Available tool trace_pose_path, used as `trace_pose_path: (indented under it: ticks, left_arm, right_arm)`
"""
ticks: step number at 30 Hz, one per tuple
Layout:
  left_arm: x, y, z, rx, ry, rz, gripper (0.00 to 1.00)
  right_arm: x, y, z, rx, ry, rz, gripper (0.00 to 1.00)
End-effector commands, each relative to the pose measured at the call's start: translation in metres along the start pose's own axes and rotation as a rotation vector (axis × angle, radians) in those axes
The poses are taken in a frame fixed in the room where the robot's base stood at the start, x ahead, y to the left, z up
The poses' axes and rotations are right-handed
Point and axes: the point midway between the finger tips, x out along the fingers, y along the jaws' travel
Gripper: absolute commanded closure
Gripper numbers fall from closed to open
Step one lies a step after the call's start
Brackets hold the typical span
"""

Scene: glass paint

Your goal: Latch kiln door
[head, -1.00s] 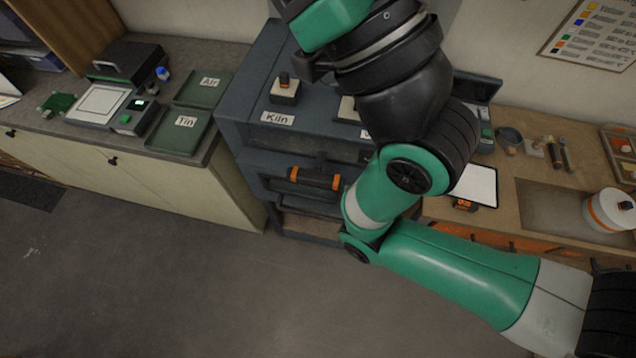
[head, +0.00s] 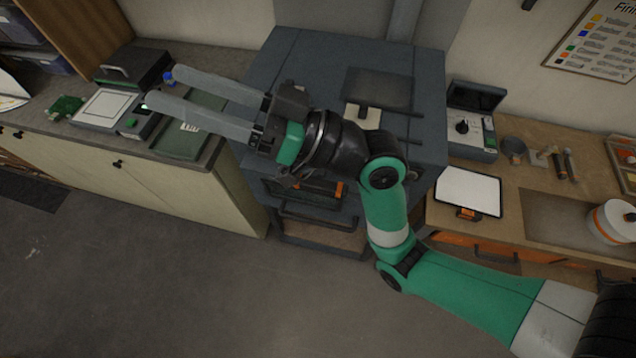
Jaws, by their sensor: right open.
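The kiln (head: 305,60) is a large dark blue-grey cabinet in the middle of the head view. Its front is partly hidden behind my right arm. A bit of the orange-ended handle (head: 338,190) shows on the front, just below my right wrist. A dark bar (head: 318,222) runs across the front lower down. My right gripper (head: 162,90) is open and empty, its two long grey fingers pointing left over the counter, above and left of the kiln front. Whether the door is latched cannot be told. My left gripper is not in view.
Green trays (head: 180,140) lie on the left counter below my right fingers, beside a white-topped device (head: 103,108). A control box (head: 472,130) and a white tablet (head: 470,190) stand on the right bench. The floor (head: 170,285) in front is clear.

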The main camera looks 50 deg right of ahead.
Motion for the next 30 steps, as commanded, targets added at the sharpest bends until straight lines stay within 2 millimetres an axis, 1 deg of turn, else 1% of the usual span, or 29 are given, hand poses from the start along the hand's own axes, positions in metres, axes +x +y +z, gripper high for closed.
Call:
trace_pose_path:
  ticks: [1, 2, 3, 5, 6, 8, 9, 12, 15, 17, 18, 21, 26, 30]
  left_arm:
    - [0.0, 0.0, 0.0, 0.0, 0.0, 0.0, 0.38]
    - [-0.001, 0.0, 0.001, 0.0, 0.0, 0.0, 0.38]
    - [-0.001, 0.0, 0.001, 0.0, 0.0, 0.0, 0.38]
    - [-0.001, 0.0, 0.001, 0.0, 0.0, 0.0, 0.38]
    - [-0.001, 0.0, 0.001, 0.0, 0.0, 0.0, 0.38]
    - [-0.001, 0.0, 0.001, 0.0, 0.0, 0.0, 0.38]
    - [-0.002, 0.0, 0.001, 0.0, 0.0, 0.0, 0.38]
    - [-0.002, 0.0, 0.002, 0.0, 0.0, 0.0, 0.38]
    - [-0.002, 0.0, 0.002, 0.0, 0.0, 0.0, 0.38]
    - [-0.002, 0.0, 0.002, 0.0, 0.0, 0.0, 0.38]
    - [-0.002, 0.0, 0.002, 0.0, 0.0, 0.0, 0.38]
    - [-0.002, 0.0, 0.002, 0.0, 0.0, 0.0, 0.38]
    - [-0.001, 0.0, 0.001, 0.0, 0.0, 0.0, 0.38]
    - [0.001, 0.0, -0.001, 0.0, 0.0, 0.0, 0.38]
  right_arm:
    - [-0.026, 0.03, 0.04, 0.14, -0.064, 0.034, 0.4]
    - [-0.044, 0.044, 0.061, 0.231, -0.09, 0.053, 0.4]
    - [-0.071, 0.062, 0.088, 0.356, -0.112, 0.085, 0.4]
    - [-0.117, 0.086, 0.124, 0.546, -0.114, 0.151, 0.4]
    - [-0.151, 0.099, 0.145, 0.67, -0.096, 0.204, 0.4]
    - [-0.202, 0.113, 0.174, 0.839, -0.047, 0.295, 0.4]
    - [-0.234, 0.118, 0.191, 0.932, -0.005, 0.356, 0.4]
    - [-0.297, 0.121, 0.224, 1.081, 0.085, 0.502, 0.4]
    - [-0.336, 0.118, 0.244, 1.136, 0.139, 0.612, 0.4]
    - [-0.35, 0.118, 0.248, 1.149, 0.168, 0.652, 0.4]
    - [-0.353, 0.119, 0.247, 1.147, 0.178, 0.661, 0.4]
    - [-0.354, 0.122, 0.244, 1.14, 0.185, 0.663, 0.4]
    - [-0.346, 0.126, 0.245, 1.14, 0.178, 0.659, 0.4]
    - [-0.327, 0.137, 0.249, 1.14, 0.174, 0.655, 0.4]
